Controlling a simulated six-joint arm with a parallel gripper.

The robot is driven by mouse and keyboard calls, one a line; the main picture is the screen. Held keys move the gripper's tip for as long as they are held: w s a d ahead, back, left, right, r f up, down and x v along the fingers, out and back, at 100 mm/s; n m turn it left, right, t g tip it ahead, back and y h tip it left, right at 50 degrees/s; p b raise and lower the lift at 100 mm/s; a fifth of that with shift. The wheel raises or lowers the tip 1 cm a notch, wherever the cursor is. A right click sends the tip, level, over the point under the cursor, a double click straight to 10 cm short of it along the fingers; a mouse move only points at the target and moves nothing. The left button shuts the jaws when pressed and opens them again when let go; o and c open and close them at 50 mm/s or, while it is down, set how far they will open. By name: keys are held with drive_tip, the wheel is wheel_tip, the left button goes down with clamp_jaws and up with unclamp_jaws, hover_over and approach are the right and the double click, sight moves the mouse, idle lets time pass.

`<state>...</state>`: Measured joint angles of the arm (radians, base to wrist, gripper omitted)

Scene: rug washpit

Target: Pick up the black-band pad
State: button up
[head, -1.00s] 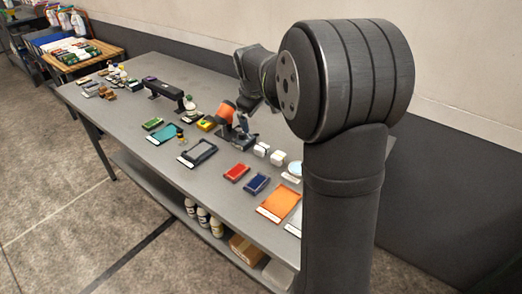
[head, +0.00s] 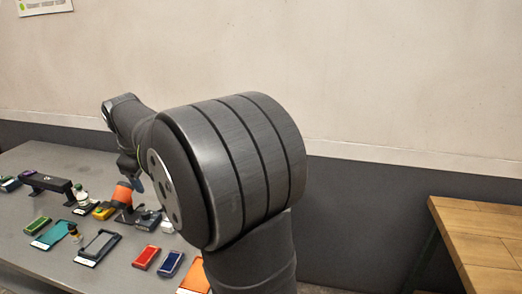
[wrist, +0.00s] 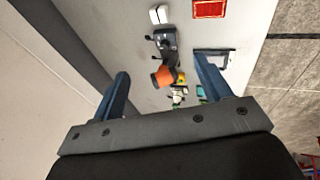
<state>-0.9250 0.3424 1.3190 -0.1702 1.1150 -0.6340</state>
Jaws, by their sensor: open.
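I cannot make out a pad with a black band in either view. Small coloured pads lie on the grey table: a red one (head: 146,257), which may be the red patch in the wrist view (wrist: 209,8), a blue one (head: 170,264), a green one (head: 37,226) and a yellow one (head: 104,211). In the wrist view my gripper (wrist: 162,68) is open and empty, its two blue fingers wide apart above the table. In the head view it is mostly hidden near the orange roll (head: 122,193).
A dark device (wrist: 161,42) stands by the orange roll (wrist: 167,77). A black-framed tray (head: 98,248), a teal mat (head: 52,235), a bottle (head: 82,197) and a long black stand (head: 47,184) share the grey table (head: 35,259). A wooden table (head: 478,240) stands right.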

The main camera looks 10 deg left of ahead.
drive_tip(key=w+a+f+g+h, duration=0.2)
drive_tip(key=w+a+f+g, duration=0.3)
drive_tip(key=w+f, duration=0.7)
drive_tip(key=shift+t, duration=0.5)
drive_tip(key=f, duration=0.4)
drive_tip(key=a+f, duration=0.1)
drive_tip(key=f, duration=0.7)
drive_tip(key=shift+a+f, duration=0.2)
drive_tip(key=shift+f, duration=0.05)
drive_tip(key=shift+s+f, duration=0.15)
drive_tip(key=shift+f, duration=1.2)
drive_tip(key=shift+s+f, duration=0.1)
drive_tip(key=shift+f, duration=1.2)
drive_tip(key=shift+c, duration=0.4)
drive_tip(key=c, duration=1)
